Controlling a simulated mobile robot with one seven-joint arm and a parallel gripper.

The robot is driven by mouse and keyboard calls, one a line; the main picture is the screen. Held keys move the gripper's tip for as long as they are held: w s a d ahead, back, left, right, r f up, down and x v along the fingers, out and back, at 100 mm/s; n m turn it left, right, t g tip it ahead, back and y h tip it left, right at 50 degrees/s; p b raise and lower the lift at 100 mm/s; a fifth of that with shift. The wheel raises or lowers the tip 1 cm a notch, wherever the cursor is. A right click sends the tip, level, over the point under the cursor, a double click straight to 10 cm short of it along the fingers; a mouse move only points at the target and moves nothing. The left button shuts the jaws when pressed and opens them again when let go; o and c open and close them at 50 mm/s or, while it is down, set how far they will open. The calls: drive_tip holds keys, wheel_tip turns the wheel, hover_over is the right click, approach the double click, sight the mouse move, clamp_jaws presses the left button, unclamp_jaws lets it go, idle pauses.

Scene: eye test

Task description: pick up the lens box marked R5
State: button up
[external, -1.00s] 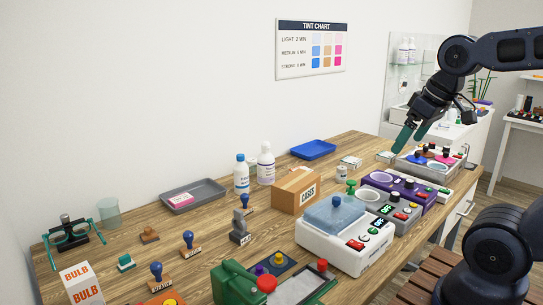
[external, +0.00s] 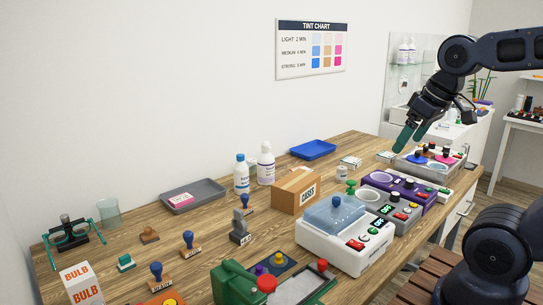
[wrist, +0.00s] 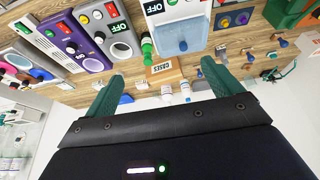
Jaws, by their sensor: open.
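No marking R5 can be read in either view. A small flat box with a pink label (external: 180,199) lies in the grey tray (external: 215,188) at the left. Two small pale boxes lie at the far right part of the table, one (external: 350,162) near the blue tray and one (external: 386,157) near my gripper; their print is too small to read. My gripper (external: 411,143) is above the far right end of the table, open, with nothing seen between its fingers. In the wrist view its two green fingers (wrist: 161,68) stand wide apart.
Machines with dials and OFF displays line the front edge, including a white one (external: 330,252) and a purple one (external: 415,190). A CASES carton (external: 296,190), bottles (external: 265,165) and several stamps stand mid-table. The blue tray (external: 313,149) lies at the back.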

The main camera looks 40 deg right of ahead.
drive_tip(key=w+d+r+m, duration=0.1)
drive_tip(key=w+d+m, duration=0.45)
drive_tip(key=w, duration=0.75)
drive_tip(key=m+g+h, duration=0.4)
drive_tip(key=m+h, duration=0.1)
drive_tip(key=m, duration=0.6)
hover_over(350, 161)
drive_tip(key=a, duration=0.1)
drive_tip(key=f, duration=2.6)
drive_tip(key=shift+a+f, duration=0.2)
drive_tip(key=shift+f, duration=0.15)
drive_tip(key=shift+y, duration=0.3)
drive_tip(key=shift+a+x, duration=0.1)
drive_tip(key=shift+x, duration=1.2)
drive_tip(key=shift+a+x, duration=0.15)
drive_tip(key=shift+x, duration=1.2)
drive_tip(key=shift+f, duration=0.1)
drive_tip(key=c, duration=1.1)
